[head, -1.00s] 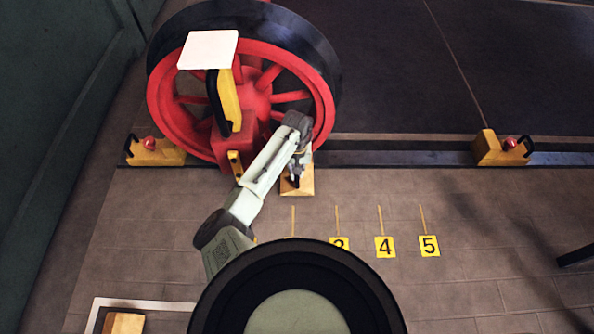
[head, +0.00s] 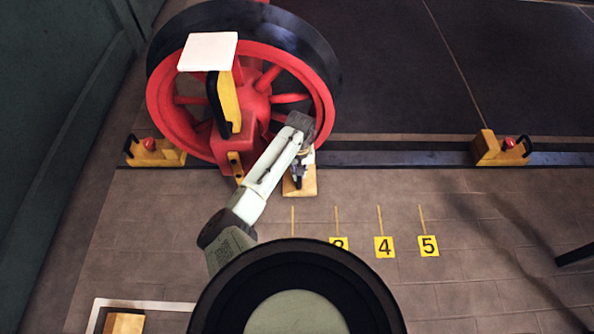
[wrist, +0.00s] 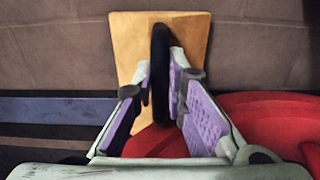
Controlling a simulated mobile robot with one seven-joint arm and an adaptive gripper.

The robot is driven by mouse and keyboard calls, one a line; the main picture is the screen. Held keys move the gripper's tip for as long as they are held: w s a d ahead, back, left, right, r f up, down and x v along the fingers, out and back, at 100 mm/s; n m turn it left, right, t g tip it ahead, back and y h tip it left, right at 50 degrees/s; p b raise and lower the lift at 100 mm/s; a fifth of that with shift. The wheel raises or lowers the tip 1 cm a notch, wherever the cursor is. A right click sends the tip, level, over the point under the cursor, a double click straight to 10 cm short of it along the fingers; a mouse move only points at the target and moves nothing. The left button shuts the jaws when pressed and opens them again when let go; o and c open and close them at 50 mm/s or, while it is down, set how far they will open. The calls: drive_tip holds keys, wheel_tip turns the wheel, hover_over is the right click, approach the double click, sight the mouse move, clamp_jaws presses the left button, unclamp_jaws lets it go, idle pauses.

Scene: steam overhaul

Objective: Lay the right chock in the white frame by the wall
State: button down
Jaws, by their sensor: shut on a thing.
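The right chock (head: 308,184) is a yellow-tan wooden block with a black handle, in front of the red wheel's lower right side. My gripper (head: 298,178) is at the chock, and its fingers (wrist: 163,95) are shut on the black handle (wrist: 160,62) in the wrist view. The chock's flat tan face (wrist: 135,45) shows behind the fingers. I cannot tell if the chock touches the floor. The white frame (head: 150,304) lies on the floor at the lower left, partly cut off, with another tan block (head: 124,324) inside its left part.
The large red wheel (head: 172,125) with a black tyre stands on the rail (head: 400,158). Numbered yellow floor markers (head: 385,247) lie in front. A dark green wall (head: 50,120) runs along the left.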

sight(309, 181)
drive_tip(key=shift+d+r+p, duration=0.15)
drive_tip(key=shift+d+p, duration=0.2)
drive_tip(key=shift+d, duration=0.55)
drive_tip(key=shift+d+r+p, duration=0.1)
drive_tip(key=shift+d+p, duration=0.25)
drive_tip(key=shift+d, duration=0.5)
